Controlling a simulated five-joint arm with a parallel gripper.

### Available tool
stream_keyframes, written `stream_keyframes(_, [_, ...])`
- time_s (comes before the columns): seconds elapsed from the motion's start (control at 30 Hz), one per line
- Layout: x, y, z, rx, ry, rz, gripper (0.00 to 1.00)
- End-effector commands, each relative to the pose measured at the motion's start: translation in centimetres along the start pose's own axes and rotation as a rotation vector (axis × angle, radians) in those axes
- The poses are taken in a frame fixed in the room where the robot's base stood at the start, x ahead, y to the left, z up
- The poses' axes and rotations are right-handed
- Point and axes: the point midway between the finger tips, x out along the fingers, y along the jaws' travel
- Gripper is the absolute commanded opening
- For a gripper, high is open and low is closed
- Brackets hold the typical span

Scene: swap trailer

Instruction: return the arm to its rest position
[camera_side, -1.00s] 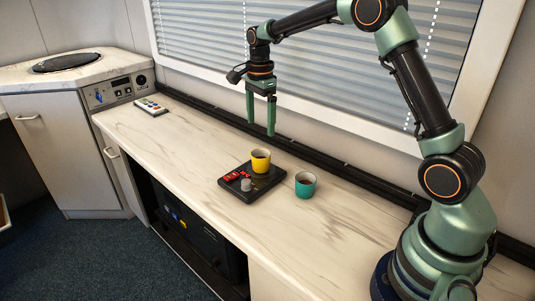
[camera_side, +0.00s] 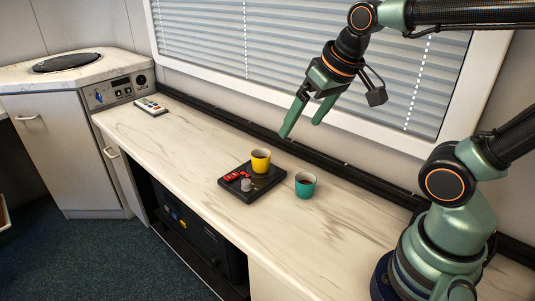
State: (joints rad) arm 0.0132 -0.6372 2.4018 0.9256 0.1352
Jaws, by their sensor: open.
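My gripper (camera_side: 304,126) is open and empty. It hangs in the air in front of the window blind, above the back part of the counter, with its fingers pointing down and to the left. A teal cup (camera_side: 305,186) stands upright on the counter, just right of the box. My gripper is above and apart from both cups. My arm folds back toward its base at the right, and part of it is out of the picture.
A black rail (camera_side: 340,176) runs along the wall below the window blind (camera_side: 310,35).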

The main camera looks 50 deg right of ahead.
Motion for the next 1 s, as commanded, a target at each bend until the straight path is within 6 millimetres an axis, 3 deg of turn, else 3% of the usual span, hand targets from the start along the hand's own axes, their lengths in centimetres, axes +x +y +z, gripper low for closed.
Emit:
stream_keyframes(0.23, [0.0,-0.1,1.8,-0.146,0.041,-0.009,1.00])
stream_keyframes(1.0, [0.1,-0.1,1.8,-0.147,0.040,-0.009,1.00])
